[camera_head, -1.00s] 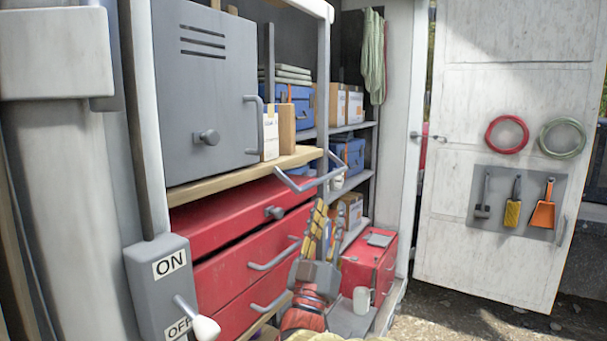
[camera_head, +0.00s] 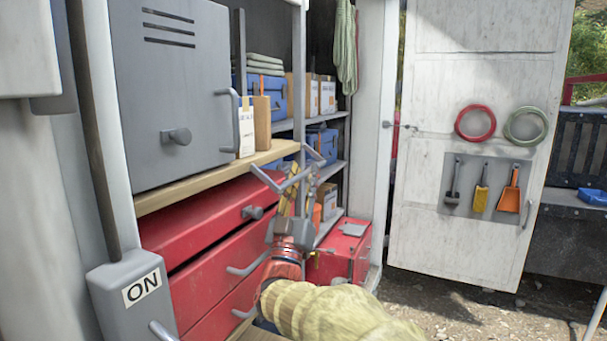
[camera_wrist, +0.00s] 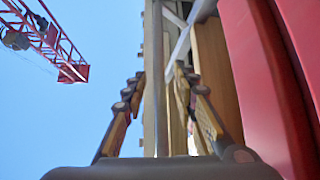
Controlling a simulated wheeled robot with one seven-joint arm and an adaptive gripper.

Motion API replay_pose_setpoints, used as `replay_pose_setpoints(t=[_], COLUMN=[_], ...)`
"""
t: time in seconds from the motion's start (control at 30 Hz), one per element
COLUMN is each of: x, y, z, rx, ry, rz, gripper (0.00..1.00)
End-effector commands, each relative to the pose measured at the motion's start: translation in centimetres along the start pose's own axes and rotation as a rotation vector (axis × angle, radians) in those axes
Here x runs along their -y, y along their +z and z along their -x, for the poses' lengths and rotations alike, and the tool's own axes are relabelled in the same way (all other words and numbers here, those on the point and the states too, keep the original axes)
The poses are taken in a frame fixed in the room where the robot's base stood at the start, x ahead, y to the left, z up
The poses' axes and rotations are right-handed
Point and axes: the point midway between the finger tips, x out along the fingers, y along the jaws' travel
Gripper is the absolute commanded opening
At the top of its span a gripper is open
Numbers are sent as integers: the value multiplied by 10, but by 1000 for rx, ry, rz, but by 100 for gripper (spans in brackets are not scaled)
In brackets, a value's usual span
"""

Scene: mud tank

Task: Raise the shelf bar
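The shelf bar (camera_head: 297,180) is a bent grey bar jutting out low in front of the wooden shelf (camera_head: 205,188), above the red drawers. My gripper (camera_head: 287,198) points upward just below the bar in the head view, its yellowish fingers partly overlapping its lower edge. In the wrist view my gripper (camera_wrist: 159,76) has its two fingers apart with nothing held. A pale upright post shows behind the gap. Pale slanted bars (camera_wrist: 178,40), likely the shelf bar, show beyond the right fingertip. I cannot tell whether the fingers touch the bar.
Red drawers (camera_head: 215,240) with grey handles stand close left of my gripper. A grey cabinet (camera_head: 178,95) sits on the shelf. A red toolbox (camera_head: 340,252) stands behind my gripper. An ON switch box (camera_head: 135,300) is at lower left. Open ground lies right, before the white door (camera_head: 465,230).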

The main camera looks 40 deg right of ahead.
Motion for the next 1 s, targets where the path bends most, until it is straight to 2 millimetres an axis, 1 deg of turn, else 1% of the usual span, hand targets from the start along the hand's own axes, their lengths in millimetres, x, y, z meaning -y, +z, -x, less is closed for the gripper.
replay_pose_setpoints(t=[0.1, 0.3, 0.8, 1.0], x=[0, 0, 0, 0], y=[0, 0, 0, 0], z=[-4, -4, -4, -4], rx=[0, 0, 0, 0], ry=[-1, -1, 0, 0], rz=[0, 0, 0, 0], gripper=[28, 28, 0, 0])
